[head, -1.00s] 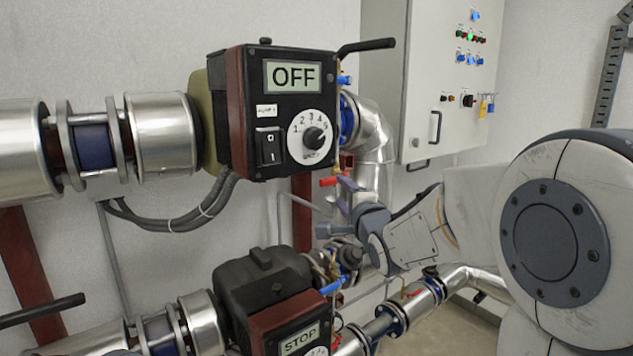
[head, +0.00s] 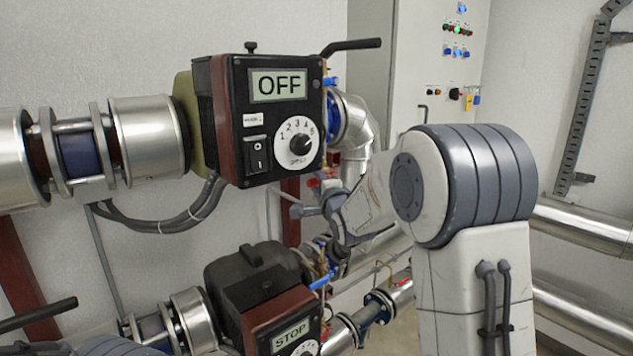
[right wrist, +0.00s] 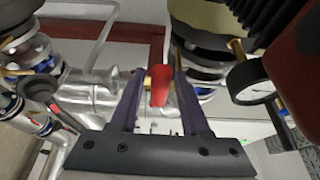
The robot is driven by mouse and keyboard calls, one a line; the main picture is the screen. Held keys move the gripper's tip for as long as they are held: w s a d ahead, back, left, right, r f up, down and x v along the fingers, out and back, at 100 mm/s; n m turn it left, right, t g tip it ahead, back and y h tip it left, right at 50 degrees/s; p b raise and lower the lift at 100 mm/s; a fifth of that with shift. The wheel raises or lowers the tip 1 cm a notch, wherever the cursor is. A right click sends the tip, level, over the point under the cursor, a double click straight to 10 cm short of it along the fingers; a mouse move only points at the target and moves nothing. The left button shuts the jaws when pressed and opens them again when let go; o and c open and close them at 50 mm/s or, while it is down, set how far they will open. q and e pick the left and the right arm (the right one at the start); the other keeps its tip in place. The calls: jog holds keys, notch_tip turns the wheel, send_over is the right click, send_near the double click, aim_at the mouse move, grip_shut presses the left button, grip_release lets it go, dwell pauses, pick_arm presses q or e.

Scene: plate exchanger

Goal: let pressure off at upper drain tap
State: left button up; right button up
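The upper drain tap's red handle (head: 313,183) shows below the right side of the upper pump's black control box, partly hidden by my right gripper. In the right wrist view the red handle (right wrist: 160,86) stands between the two fingers, with a brass fitting behind it. My right gripper (head: 322,188) is open around it; in the right wrist view its fingers (right wrist: 156,76) show a gap on each side of the handle. The upper box (head: 232,133) reads OFF. My left gripper is not in view.
A lower pump (head: 262,290) reading STOP sits below. A black lever (head: 352,46) sticks out above the upper box. A pressure gauge (right wrist: 256,84) is right of the fingers in the right wrist view. A grey cabinet (head: 385,75) stands behind.

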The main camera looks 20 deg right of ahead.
grip_shut()
dwell(1.2)
